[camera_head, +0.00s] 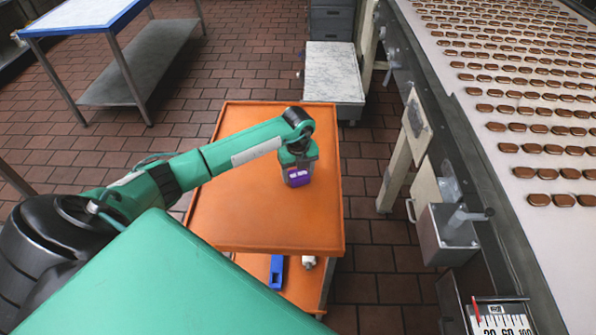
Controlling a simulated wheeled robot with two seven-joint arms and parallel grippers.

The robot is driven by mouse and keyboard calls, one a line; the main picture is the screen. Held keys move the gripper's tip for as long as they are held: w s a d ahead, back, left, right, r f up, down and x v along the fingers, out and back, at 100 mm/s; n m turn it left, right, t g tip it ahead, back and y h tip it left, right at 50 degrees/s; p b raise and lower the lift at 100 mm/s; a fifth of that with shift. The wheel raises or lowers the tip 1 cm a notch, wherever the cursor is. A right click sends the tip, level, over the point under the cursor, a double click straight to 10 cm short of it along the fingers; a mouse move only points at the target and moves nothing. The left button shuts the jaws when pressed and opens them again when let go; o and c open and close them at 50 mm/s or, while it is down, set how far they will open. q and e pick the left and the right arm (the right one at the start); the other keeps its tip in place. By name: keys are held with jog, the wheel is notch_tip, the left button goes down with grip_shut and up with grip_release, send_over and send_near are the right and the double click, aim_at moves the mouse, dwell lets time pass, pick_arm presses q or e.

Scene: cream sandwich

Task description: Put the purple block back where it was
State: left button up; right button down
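The purple block (298,181) is at the lower end of my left gripper (298,175), over the orange top of the cart (240,215). The gripper points down, and its body covers the block's upper part. The fingers are too small and hidden to tell whether they are closed on the block. I cannot tell whether the block rests on the cart top or hangs just above it. My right gripper is out of view.
The cart top around the block is clear. A blue item (277,271) and a white item (309,262) lie on its lower shelf. A conveyor (480,125) with rows of brown biscuits runs along the right. A metal table (85,14) stands at the upper left.

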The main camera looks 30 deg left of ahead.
aim_at(298, 173)
pick_arm(q)
jog(key=shift+o, duration=0.7)
jog(key=shift+r, duration=0.3)
notch_tip(298, 173, up, 12)
jog(key=b, duration=0.2)
jog(key=shift+f, duration=0.15)
